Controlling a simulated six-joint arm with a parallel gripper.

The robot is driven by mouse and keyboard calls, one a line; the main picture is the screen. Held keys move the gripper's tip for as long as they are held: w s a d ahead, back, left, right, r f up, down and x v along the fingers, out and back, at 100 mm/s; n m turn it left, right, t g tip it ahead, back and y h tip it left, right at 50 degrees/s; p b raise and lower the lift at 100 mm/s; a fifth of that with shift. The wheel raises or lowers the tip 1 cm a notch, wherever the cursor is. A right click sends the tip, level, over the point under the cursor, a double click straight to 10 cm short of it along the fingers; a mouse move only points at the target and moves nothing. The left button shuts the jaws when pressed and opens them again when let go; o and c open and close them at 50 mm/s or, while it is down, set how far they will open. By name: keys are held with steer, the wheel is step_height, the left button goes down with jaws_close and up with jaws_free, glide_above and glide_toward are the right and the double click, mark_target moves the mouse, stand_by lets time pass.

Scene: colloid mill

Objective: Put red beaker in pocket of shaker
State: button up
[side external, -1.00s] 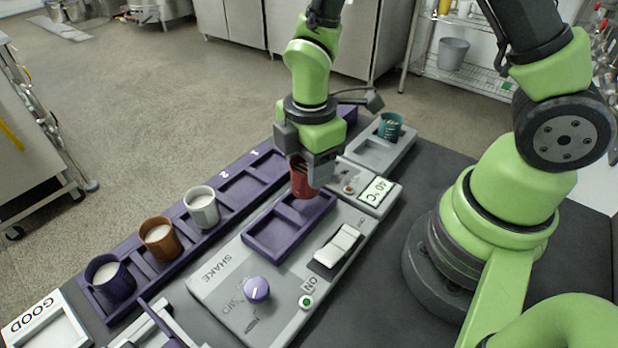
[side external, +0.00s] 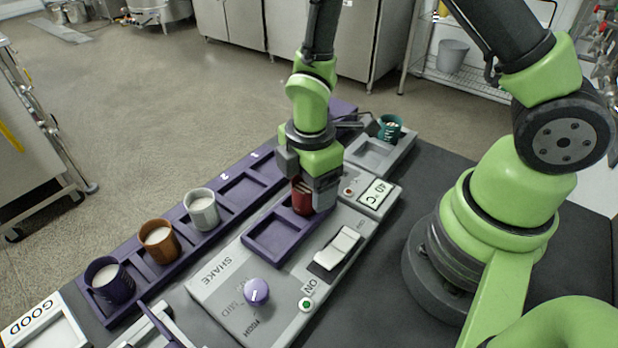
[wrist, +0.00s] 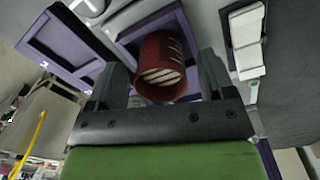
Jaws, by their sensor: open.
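The red beaker (side external: 302,203) stands in the far pocket of the shaker's purple tray (side external: 262,250). Its lower part is inside the pocket in the side view. The beaker also shows in the wrist view (wrist: 163,72), with pale stripes visible inside it. My gripper (side external: 308,196) is low over the far pocket, pointing down, with one finger on either side of the beaker. In the wrist view the fingers (wrist: 165,80) are open, with a gap beside the beaker. The near pocket of the shaker is empty.
The shaker's panel has a purple knob (side external: 256,291), a white rocker switch (side external: 336,248) and a green button (side external: 306,304). A purple rack at left holds purple (side external: 105,277), brown (side external: 159,242) and white (side external: 201,209) cups. A teal cup (side external: 390,128) stands on the hot plate behind.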

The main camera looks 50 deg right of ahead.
steer(key=shift+r, duration=0.1)
step_height(320, 180, up, 11)
steer(key=s+d+r+m+t+y, duration=0.1)
steer(key=s+r+m+t, duration=0.2)
steer(key=s+r+m, duration=0.2)
steer(key=s+d+r+m+t+y, duration=0.1)
steer(key=s+r+m+t, duration=0.3)
steer(key=r+m, duration=0.5)
steer(key=s+m, duration=0.2)
steer(key=m, duration=0.2)
steer(key=shift+d+m, duration=0.15)
steer(key=shift+m, duration=0.15)
